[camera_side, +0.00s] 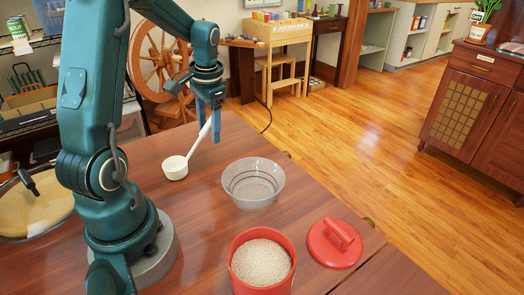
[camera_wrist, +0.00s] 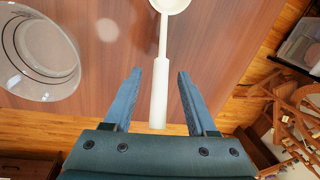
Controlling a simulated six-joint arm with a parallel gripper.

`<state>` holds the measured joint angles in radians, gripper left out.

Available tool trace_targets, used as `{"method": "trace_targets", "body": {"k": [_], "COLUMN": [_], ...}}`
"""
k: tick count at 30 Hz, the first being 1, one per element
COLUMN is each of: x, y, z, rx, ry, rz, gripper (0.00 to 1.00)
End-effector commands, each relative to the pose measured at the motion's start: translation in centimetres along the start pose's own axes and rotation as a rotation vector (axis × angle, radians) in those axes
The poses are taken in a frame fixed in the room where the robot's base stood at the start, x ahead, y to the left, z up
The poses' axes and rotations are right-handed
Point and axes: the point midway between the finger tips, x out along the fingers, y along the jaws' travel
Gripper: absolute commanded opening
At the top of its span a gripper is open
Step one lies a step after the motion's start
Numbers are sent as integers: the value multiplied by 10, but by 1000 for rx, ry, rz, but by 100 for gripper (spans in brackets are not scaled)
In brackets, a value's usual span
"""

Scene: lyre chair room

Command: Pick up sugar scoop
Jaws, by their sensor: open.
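The white sugar scoop (camera_side: 175,167) is on the wooden table, its round bowl resting at the left and its long handle slanting up to the right toward my gripper. In the wrist view the scoop's handle (camera_wrist: 162,75) runs down between my two fingers, with the bowl at the top edge. My gripper (camera_wrist: 158,88) is open, with a gap on both sides of the handle. In the side view my gripper (camera_side: 215,122) points down at the handle's upper end, and its fingers partly hide that end.
A clear glass bowl (camera_side: 238,187) stands right of the scoop; it also shows in the wrist view (camera_wrist: 25,75). A red canister (camera_side: 236,276) of pale grains stands in front, beside its red lid (camera_side: 333,245). Bare table (camera_side: 190,215) lies between scoop and canister.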

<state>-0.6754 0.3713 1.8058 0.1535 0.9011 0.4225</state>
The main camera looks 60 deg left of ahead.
Motion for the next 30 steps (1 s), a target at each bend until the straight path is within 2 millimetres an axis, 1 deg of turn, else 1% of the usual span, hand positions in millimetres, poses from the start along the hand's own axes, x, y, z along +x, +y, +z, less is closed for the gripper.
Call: {"method": "trace_targets", "body": {"k": [1, 3, 6, 9, 16, 17, 18, 21, 30], "x": [8, 16, 24, 29, 29, 29, 29, 29, 28], "y": [1, 0, 0, 0, 0, 0, 0, 0, 0], "z": [1, 1, 1, 0, 0, 0, 0, 0, 0], "rx": [0, 0, 1, 1, 0, 0, 0, 0, 0], "ry": [-6, -5, -4, -2, 0, 0, 0, 0, 0], "rz": [3, 2, 1, 0, 0, 0, 0, 0, 0], "gripper": [57, 57, 57, 57, 57, 49, 34, 0, 0]}}
